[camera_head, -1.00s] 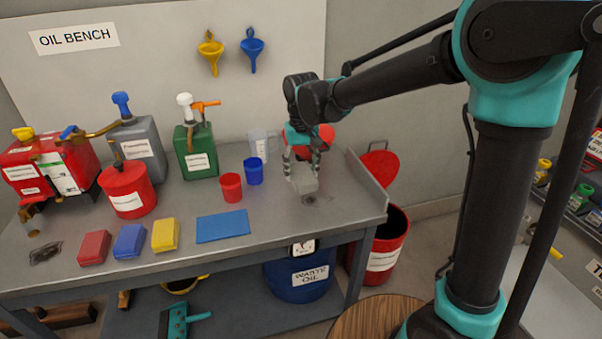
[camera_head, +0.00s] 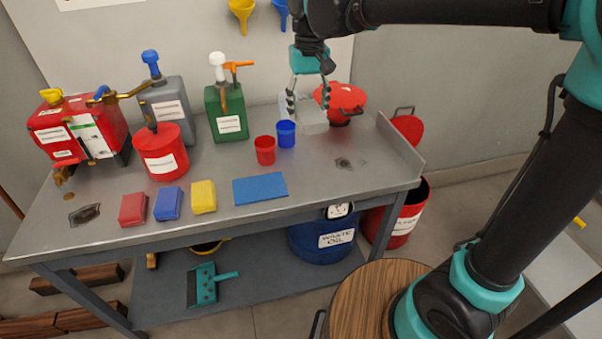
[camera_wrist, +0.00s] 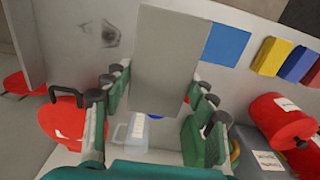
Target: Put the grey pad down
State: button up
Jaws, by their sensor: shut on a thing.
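My gripper (camera_head: 310,101) is shut on the grey pad (camera_head: 313,121) and holds it above the right back part of the bench (camera_head: 300,164). In the wrist view the grey pad (camera_wrist: 153,62) is a plain grey block between the fingers. The pad hides part of the bench top below it. I cannot tell the exact height of the pad above the bench. A dark oily stain (camera_head: 344,163) shows on the bench in front of the pad and to its right.
Red (camera_head: 265,150) and blue (camera_head: 286,133) cups stand left of the pad; a red lidded pot (camera_head: 341,102) stands right behind it. A blue mat (camera_head: 260,188) and red, blue and yellow pads lie along the front. The bench around the stain is clear.

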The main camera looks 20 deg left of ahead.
aim_at(307, 174)
notch_tip(307, 174, down, 19)
jog(key=shift+f, duration=0.2)
dwell(0.3)
jog(key=shift+f, duration=0.1)
jog(key=o, duration=1.2)
notch_tip(307, 174, up, 12)
